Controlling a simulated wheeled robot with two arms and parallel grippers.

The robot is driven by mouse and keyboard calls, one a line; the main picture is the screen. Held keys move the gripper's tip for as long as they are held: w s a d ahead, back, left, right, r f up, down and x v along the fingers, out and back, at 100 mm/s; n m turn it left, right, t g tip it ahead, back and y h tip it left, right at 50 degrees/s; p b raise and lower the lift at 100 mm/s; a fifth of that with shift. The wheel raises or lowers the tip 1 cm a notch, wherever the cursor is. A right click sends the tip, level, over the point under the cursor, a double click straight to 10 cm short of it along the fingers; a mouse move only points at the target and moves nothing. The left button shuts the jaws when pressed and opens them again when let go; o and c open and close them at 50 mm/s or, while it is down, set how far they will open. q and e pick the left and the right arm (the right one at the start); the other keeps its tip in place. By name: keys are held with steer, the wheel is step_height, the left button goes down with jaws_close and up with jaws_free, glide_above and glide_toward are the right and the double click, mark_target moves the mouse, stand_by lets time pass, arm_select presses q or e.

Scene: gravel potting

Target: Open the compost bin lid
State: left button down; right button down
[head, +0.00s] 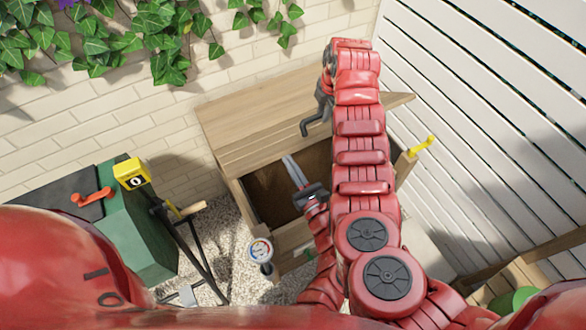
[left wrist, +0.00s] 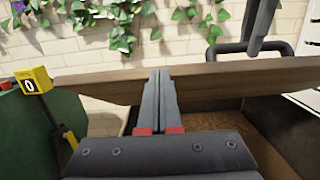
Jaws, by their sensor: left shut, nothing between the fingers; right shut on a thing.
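The wooden compost bin (head: 292,244) stands against the brick wall with its dark brown inside showing. Its plank lid (head: 255,112) is tilted up at the back, leaving the front of the bin uncovered. The lid's edge also crosses the left wrist view (left wrist: 95,82). My right gripper (head: 322,108) is shut on the dark lid handle (head: 308,130); handle and fingers also show at the upper right of the left wrist view. My left gripper (head: 288,160) is shut and empty over the bin opening, close to the lid's front edge; whether it touches the lid is unclear.
A green box (head: 150,235) with a red lever (head: 92,197) and a yellow counter marked 0 (head: 131,173) stands left. A round dial (head: 261,250) is at the bin's front. A yellow piece (head: 422,146) sits at the bin's right. White slats (head: 480,110) close the right side.

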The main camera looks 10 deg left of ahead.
steer(key=shift+s+a+f, duration=0.15)
steer(key=shift+a+f, duration=0.05)
steer(key=shift+a, duration=0.15)
steer(key=c, duration=0.8)
jaws_free()
steer(key=shift+o, duration=0.2)
steer(key=shift+d, duration=0.15)
steer(key=shift+w, duration=0.2)
steer(key=shift+r, duration=0.15)
